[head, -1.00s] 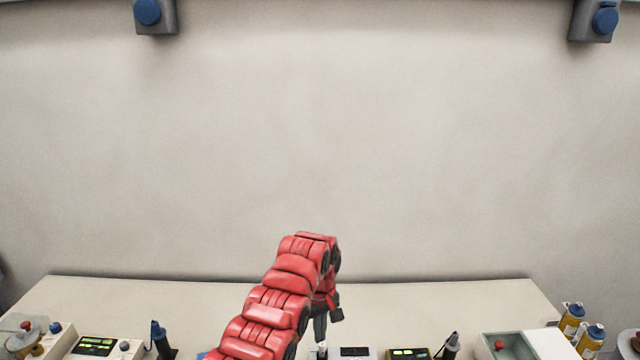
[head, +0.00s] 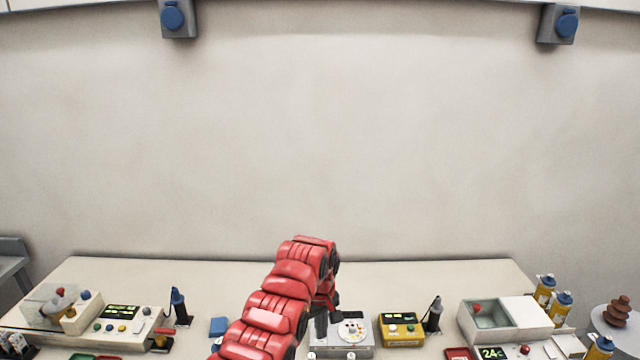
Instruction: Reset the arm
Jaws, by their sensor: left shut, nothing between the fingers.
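My left arm, red and segmented, rises from the bottom middle of the head view and bends over the table (head: 400,278). My left gripper (head: 328,325) hangs down from its end, dark and shut with nothing in it, by the left side of a grey device (head: 356,335) with a round dial. Whether it touches the device cannot be told. The arm hides part of the table. My right gripper does not show.
A control panel (head: 120,322) and a blue block (head: 218,326) are on the left. A yellow meter (head: 402,328), a dark handheld tool (head: 433,316), an open box (head: 492,314) and yellow bottles (head: 562,308) are on the right. The table's back strip is clear.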

